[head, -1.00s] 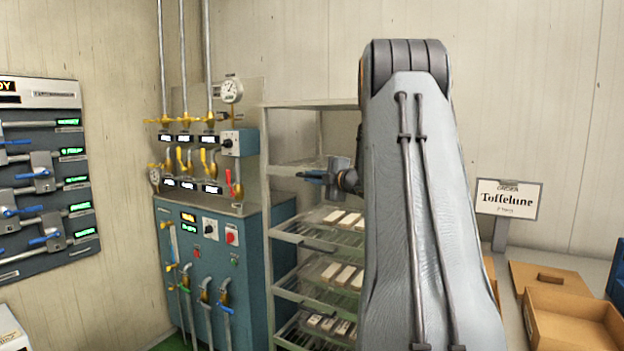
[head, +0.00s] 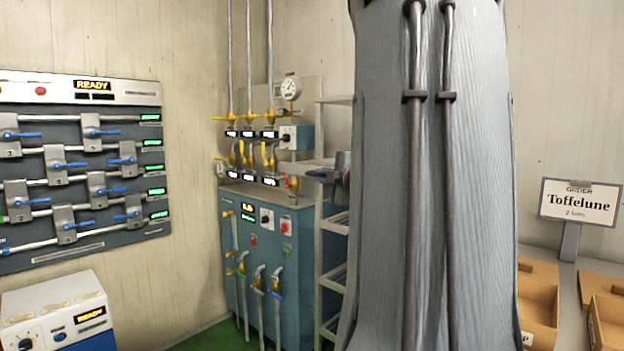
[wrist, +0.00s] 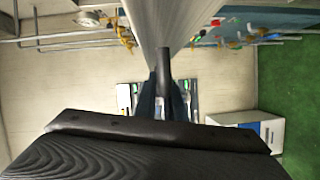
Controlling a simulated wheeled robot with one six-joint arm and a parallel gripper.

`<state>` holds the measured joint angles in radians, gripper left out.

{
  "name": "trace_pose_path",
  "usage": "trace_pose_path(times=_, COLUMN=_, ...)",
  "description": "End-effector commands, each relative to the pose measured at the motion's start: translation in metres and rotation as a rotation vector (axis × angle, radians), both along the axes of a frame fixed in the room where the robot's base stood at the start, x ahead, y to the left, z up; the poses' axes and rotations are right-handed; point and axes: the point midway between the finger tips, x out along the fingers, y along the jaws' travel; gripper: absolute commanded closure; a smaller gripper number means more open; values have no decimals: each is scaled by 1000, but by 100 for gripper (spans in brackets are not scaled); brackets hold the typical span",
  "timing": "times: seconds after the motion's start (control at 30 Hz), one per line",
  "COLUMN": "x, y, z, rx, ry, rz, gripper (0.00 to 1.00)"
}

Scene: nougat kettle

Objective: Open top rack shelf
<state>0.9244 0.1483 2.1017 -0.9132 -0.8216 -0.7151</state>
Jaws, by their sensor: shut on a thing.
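The metal rack (head: 334,272) stands in the middle of the head view, right of the blue cabinet, and my arm hides most of it. Its top shelf (wrist: 165,22) shows in the wrist view as a pale panel with a dark handle bar (wrist: 164,62) at its near end. My gripper (wrist: 165,84) is shut on this handle, with one finger on each side. In the head view my gripper (head: 322,175) is a small dark shape at top-shelf height, partly behind my arm. How far the shelf is out cannot be told.
A blue cabinet (head: 270,240) with valves and pipes stands left of the rack. A valve panel (head: 75,170) hangs on the left wall above a white machine (head: 58,310). Cardboard trays (head: 535,300) and an order sign (head: 580,203) are at the right. Green floor (wrist: 285,85) is clear.

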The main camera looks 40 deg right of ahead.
Motion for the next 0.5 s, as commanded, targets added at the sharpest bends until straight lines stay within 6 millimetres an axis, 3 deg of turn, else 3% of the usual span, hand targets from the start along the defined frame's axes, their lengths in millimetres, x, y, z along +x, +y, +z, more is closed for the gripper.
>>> trace_pose_path(times=0.4, x=-5, y=-2, z=0, rx=1, ry=2, rz=-11, gripper=100)
trace_pose_path(times=0.43, x=-4, y=-2, z=0, rx=1, ry=2, rz=-11, gripper=87)
trace_pose_path(times=0.5, x=-4, y=-2, z=0, rx=0, ry=1, rz=-11, gripper=76)
